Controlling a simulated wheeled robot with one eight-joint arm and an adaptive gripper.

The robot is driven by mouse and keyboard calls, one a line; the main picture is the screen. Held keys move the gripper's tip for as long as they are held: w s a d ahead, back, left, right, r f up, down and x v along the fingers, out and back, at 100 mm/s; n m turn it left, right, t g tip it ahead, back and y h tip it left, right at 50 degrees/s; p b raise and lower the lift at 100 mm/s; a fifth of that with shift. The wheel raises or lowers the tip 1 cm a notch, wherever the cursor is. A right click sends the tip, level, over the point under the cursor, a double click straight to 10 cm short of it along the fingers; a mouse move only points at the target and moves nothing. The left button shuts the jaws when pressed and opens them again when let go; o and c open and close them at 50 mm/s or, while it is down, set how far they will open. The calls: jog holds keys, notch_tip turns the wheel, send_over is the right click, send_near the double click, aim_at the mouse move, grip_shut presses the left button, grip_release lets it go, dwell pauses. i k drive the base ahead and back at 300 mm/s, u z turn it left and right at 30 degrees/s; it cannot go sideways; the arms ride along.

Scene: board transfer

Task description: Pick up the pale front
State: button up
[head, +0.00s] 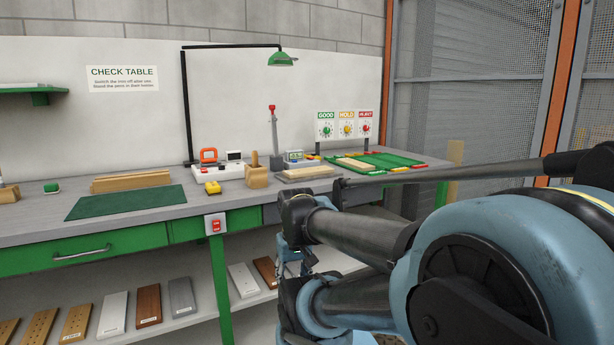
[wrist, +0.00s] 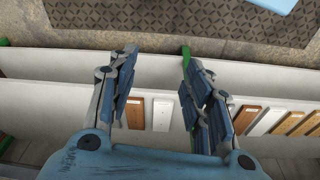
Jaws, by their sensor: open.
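Several flat fronts lie in a row on the low shelf under the table. A white front (head: 243,280) lies just right of the green leg, and it also shows between my fingers in the wrist view (wrist: 162,113). Another white front (head: 113,314) lies left of the leg, also in the wrist view (wrist: 244,119). I cannot tell which of these pale ones is meant. My gripper (wrist: 160,58) is open and empty, with its fingers spread above the shelf area. In the head view my arm hides much of the shelf's right part.
Beside the white fronts lie brown (head: 148,305), grey (head: 181,297) and tan (head: 76,322) ones. A green table leg (head: 222,290) stands between the fronts. The table top (head: 150,213) above holds a green mat (head: 125,202), pale boards (head: 305,173) and small devices.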

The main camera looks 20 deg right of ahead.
aim_at(321, 170)
jog(key=u, duration=1.05)
jog(key=k, duration=1.15)
jog(key=z, duration=1.75)
jog(key=i, duration=1.4)
